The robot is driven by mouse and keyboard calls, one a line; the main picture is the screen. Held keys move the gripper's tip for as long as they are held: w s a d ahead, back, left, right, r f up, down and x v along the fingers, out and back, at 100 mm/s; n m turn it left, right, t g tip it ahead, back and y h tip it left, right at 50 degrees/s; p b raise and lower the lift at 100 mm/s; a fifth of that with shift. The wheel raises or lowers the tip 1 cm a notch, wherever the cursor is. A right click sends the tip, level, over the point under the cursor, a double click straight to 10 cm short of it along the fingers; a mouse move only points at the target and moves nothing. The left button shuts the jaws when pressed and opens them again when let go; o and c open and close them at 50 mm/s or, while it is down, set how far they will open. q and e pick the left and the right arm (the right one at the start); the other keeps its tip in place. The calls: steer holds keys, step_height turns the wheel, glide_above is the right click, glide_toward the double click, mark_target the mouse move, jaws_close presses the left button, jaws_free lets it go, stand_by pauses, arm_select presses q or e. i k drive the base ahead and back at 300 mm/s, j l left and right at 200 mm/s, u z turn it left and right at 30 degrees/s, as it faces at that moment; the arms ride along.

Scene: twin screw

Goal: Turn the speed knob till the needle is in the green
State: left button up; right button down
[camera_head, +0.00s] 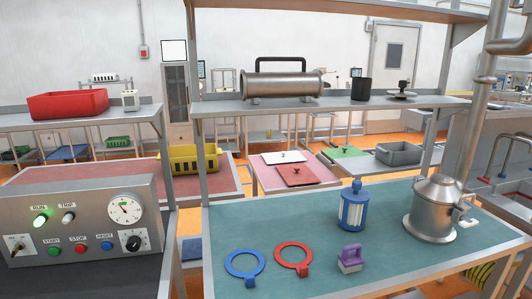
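A grey control panel (82,222) stands at the lower left. Its round white gauge (125,208) is at the upper right of the panel, with a thin dark needle. The needle's exact reading and any green band are too small to tell. Below the gauge is a black speed knob (133,242) on a pale dial; its setting is too small to read. The RUN lamp (40,219) glows green and the TRIP lamp (68,217) looks unlit. Neither of my grippers is in view.
Green START (54,251), red STOP (81,248) and blue RESET (106,245) buttons sit left of the knob. A toggle switch (16,248) is at the far left. A metal rack post (172,235) stands just right of the panel. The dark bench before it is clear.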

mark_target(134, 244)
steer(key=k+j, duration=0.1)
steer(key=j, duration=0.3)
steer(key=k+j, duration=0.1)
steer(key=j, duration=0.3)
steer(key=k+j+z, duration=0.1)
steer(key=j, duration=0.35)
